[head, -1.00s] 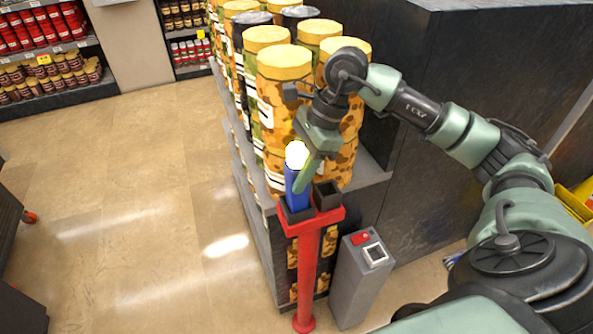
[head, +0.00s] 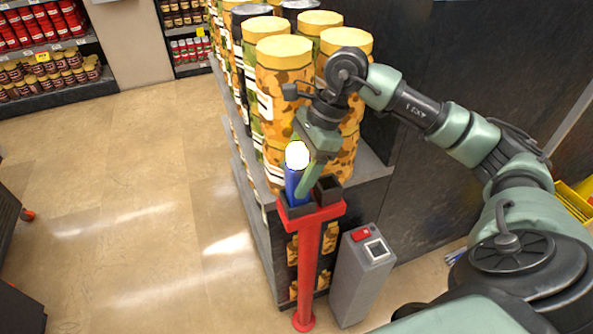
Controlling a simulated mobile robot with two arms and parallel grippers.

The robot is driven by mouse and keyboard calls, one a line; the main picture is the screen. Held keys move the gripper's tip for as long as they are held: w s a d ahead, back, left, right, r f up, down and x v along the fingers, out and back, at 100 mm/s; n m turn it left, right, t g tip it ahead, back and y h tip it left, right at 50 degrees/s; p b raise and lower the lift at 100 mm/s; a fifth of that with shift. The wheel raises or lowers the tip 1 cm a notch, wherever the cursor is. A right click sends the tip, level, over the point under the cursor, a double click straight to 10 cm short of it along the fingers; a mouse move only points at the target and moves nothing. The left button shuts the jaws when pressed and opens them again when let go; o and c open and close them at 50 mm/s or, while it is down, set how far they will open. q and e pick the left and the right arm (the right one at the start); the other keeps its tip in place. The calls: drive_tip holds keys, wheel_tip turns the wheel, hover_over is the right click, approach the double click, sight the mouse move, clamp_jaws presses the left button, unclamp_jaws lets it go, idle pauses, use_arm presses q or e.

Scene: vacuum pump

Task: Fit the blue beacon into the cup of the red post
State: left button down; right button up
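The blue beacon (head: 291,184) with its glowing white top (head: 297,156) stands about upright, its lower end in the left dark cup (head: 296,209) of the red post (head: 306,262). How deep it sits cannot be seen. A second dark cup (head: 328,190) beside it looks empty. My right gripper (head: 304,172) reaches down from above at the beacon. One green finger shows along the beacon's right side; the other finger is mostly hidden behind the beacon, so its grip is unclear. My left gripper is not in view.
A grey pedestal (head: 360,280) with a red button (head: 361,235) and a white-framed panel stands right of the post. A shelf with large camouflage-patterned canisters (head: 284,95) is close behind the gripper. The floor to the left (head: 130,200) is clear.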

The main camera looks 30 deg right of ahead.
drive_tip(key=shift+b+v, duration=0.55)
drive_tip(key=shift+v, duration=3.35)
